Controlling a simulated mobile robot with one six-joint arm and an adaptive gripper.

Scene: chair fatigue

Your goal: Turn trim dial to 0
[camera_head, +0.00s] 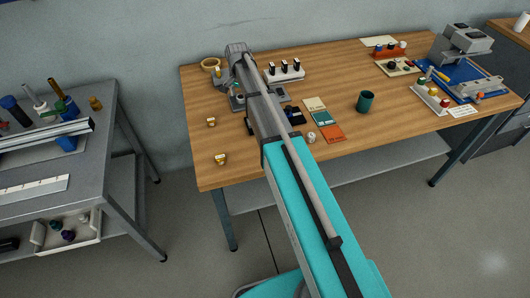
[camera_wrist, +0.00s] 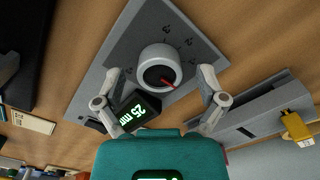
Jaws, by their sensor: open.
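The trim dial is a round light-grey knob (camera_wrist: 160,66) with a dark centre and a red pointer, on a dark grey panel (camera_wrist: 140,35) in the wrist view. The pointer lies toward the knob's lower right. Small marks ring the knob, too small to read surely. My gripper (camera_wrist: 160,76) is open, one finger on either side of the knob; I cannot tell whether they touch it. A black display (camera_wrist: 135,111) with green characters, apparently 25 mm, shows between the left finger and my gripper's teal body. In the head view my arm largely hides the dial area.
A grey fixture with a yellow piece (camera_wrist: 297,128) is at the right of the wrist view. On the wooden table (camera_head: 270,150) are a green cup (camera_head: 365,102), coloured cards (camera_head: 323,119) and a white block with black switches (camera_head: 285,71). A grey cart (camera_head: 95,160) stands left.

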